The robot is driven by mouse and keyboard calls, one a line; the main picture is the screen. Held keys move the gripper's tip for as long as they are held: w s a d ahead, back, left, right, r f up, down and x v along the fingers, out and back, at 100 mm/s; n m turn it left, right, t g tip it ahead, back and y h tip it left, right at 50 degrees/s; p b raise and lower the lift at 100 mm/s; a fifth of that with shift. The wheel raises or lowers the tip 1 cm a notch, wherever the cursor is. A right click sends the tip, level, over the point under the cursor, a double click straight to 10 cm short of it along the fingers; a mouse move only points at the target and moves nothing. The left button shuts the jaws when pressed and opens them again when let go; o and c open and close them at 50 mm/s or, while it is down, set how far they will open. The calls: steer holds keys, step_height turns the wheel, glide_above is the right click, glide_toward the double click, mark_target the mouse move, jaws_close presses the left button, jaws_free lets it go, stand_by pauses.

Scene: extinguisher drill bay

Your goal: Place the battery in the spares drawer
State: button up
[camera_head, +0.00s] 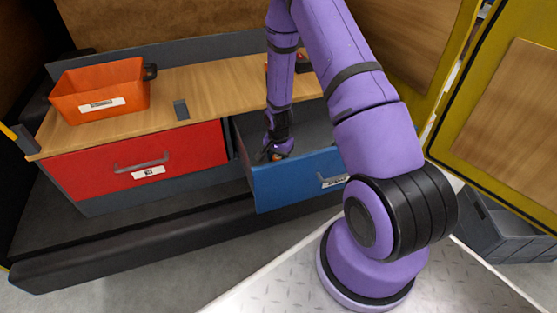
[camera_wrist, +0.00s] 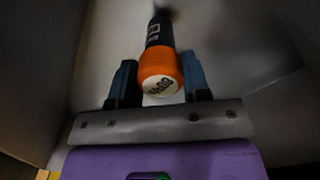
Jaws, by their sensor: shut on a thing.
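The battery (camera_wrist: 158,62) is a cylinder with a dark body and an orange end with a white cap. In the wrist view it sits between the two fingers of my gripper (camera_wrist: 158,85), which is shut on it. The blue drawer (camera_head: 300,178) stands pulled out from the bench in the head view. My gripper (camera_head: 272,153) reaches down inside it, near its left front corner. Grey inner surfaces surround the battery in the wrist view. I cannot tell whether the battery touches the drawer's bottom. In the head view my gripper mostly hides the battery.
A shut red drawer (camera_head: 135,160) is left of the blue one. An orange bin (camera_head: 100,92) stands on the wooden bench top (camera_head: 200,88). A grey crate (camera_head: 505,228) is on the floor at right, below a yellow-framed panel (camera_head: 510,115). My arm hides part of the bench.

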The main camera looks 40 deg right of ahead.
steer(key=shift+f, duration=0.55)
steer(key=o, duration=1)
steer(key=shift+f, duration=0.1)
